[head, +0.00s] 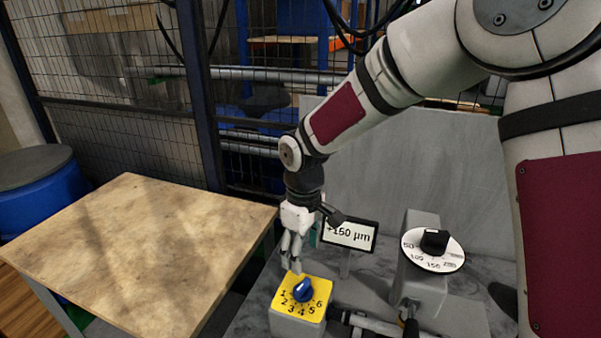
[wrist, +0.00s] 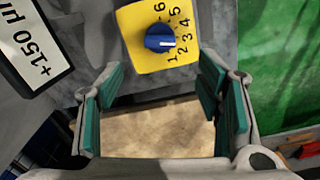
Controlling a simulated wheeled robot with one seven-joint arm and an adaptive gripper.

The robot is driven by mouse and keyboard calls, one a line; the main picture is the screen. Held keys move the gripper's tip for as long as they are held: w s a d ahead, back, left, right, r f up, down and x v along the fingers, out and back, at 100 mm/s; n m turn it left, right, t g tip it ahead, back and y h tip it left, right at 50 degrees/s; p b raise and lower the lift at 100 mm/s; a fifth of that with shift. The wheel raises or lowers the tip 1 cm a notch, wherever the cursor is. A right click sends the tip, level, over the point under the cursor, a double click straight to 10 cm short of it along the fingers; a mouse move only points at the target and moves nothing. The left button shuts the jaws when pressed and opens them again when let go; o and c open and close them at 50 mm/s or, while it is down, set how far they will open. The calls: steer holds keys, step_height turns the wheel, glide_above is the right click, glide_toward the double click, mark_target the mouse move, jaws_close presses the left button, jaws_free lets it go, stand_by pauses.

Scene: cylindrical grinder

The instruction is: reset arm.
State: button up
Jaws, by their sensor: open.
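My gripper (head: 291,262) is open and empty, pointing down just above and behind a yellow dial plate (head: 285,295) in the head view. The plate carries a blue knob (head: 303,290) and the numbers 1 to 6. In the wrist view, my gripper's teal-padded fingers (wrist: 160,82) are spread wide, with nothing between them but the wooden tabletop far below. There the blue knob (wrist: 160,38) lies beyond the fingertips, apart from them.
A "+150 µm" sign (head: 349,236) stands close to the right of my gripper. A white dial with a black knob (head: 435,241) is further right. A bare wooden table (head: 130,245) is at left, with a blue drum (head: 40,192) beyond. Mesh fencing (head: 130,130) stands behind.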

steer(key=s+d+r+m+t+h, duration=0.1)
steer(key=s+d+r+m, duration=0.25)
steer(key=d+r, duration=0.3)
steer(key=s+d+r+m+t, duration=0.2)
steer(key=s+d+r, duration=0.3)
steer(key=r, duration=0.3)
steer(key=s+d+r+m+t, duration=0.1)
steer(key=s+d+r+m, duration=0.1)
steer(key=s, duration=0.4)
steer(key=s+d+r+m+t+y, duration=0.1)
steer(key=s+d+r+m, duration=0.2)
steer(key=s, duration=0.4)
steer(key=shift+s+d+r+t, duration=0.2)
steer(key=shift+s+d+t, duration=0.1)
steer(key=shift+d, duration=0.5)
steer(key=shift+m, duration=0.25)
